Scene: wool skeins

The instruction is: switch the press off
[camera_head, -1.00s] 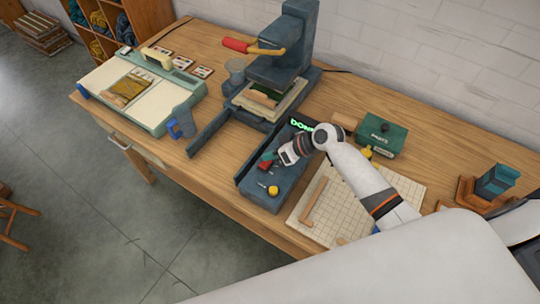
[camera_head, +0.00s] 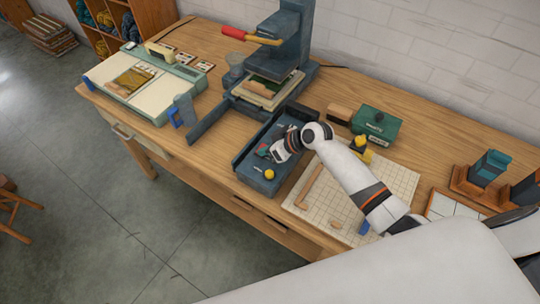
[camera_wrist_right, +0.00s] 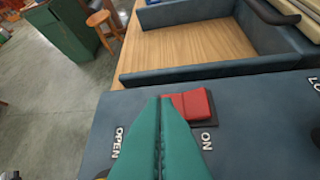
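The blue-grey press (camera_head: 285,50) stands at the back of the bench, its lever with a red grip at its left. Its control box (camera_head: 262,190) sits in front, with a yellow knob (camera_head: 268,174). The right wrist view shows a red rocker switch (camera_wrist_right: 193,104) on the box, between the raised words OPEN and ON. My right gripper (camera_head: 270,153) is over the box. Its green fingers (camera_wrist_right: 161,101) are together, with nothing between them. Their tips are at the left edge of the switch and cover part of it; contact cannot be told. My left gripper is not in view.
A pale green machine (camera_head: 130,85) stands at the left. Bare bench (camera_head: 215,165) shows in front of the press.

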